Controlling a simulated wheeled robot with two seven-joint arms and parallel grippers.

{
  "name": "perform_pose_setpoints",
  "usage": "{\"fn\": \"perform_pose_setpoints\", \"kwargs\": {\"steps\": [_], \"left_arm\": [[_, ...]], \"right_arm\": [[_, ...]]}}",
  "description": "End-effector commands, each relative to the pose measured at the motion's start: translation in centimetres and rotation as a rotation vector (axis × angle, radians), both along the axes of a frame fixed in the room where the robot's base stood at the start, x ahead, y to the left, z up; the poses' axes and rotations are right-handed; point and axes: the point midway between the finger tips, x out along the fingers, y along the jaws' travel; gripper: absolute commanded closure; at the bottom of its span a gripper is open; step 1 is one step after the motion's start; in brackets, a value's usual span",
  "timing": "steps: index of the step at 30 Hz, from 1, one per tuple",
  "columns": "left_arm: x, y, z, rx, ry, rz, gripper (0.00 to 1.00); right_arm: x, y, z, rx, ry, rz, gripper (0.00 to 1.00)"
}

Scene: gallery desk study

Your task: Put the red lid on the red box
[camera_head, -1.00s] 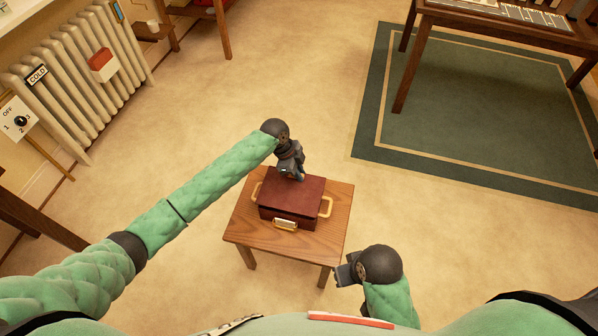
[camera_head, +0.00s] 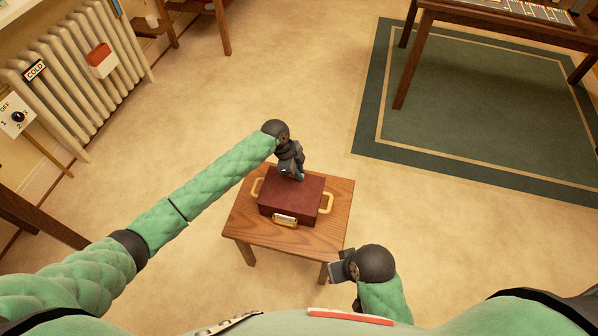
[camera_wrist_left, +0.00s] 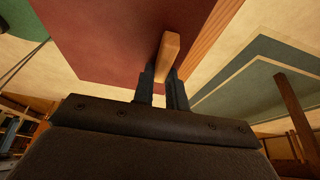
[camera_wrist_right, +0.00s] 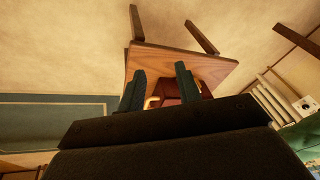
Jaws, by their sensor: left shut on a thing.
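The red lid (camera_head: 303,194) is a flat dark red slab at the top of the red box (camera_head: 308,219), roughly lined up with it. I cannot tell whether a thin gap remains between them. The box stands on a small wooden table (camera_head: 322,239) and has brass side handles and a pale front plate. My left gripper (camera_head: 293,175) is shut on the lid's wooden bar handle (camera_wrist_left: 165,58), and the lid (camera_wrist_left: 110,40) fills the upper left wrist view. My right gripper (camera_head: 333,268) is open and empty near the table's front right corner; its fingers stand apart in the right wrist view (camera_wrist_right: 158,85).
A white radiator (camera_head: 75,75) with a cold sign stands at the far left. A dark wooden table (camera_head: 470,20) stands on a green rug (camera_head: 470,125) at the upper right. The floor around the small table is clear.

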Motion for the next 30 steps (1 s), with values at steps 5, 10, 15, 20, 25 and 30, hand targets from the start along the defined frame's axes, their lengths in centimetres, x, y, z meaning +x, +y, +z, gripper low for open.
{"fn": "perform_pose_setpoints", "kwargs": {"steps": [5,10,15,20,25,30], "left_arm": [[0.0,0.0,0.0,0.0,0.0,0.0,0.74],[0.0,0.0,0.0,0.0,0.0,0.0,0.61],[0.0,0.0,0.0,0.0,0.0,0.0,0.61],[0.2,0.4,0.9,-0.001,-0.002,0.0,0.61],[0.5,1.3,3.2,0.0,-0.003,0.0,0.61],[0.8,2.2,5.5,-0.001,-0.003,0.0,0.61]], "right_arm": [[0.0,-0.1,0.0,-0.001,0.001,-0.001,0.66],[0.0,-0.2,0.0,-0.003,-0.001,0.001,0.66],[0.2,-0.4,0.1,-0.009,-0.004,0.004,0.66],[0.3,-0.4,-0.1,-0.008,-0.01,0.005,0.66],[0.6,0.1,-0.7,0.005,-0.022,0.008,0.66],[0.7,0.8,-1.6,0.019,-0.027,0.01,0.66]]}}
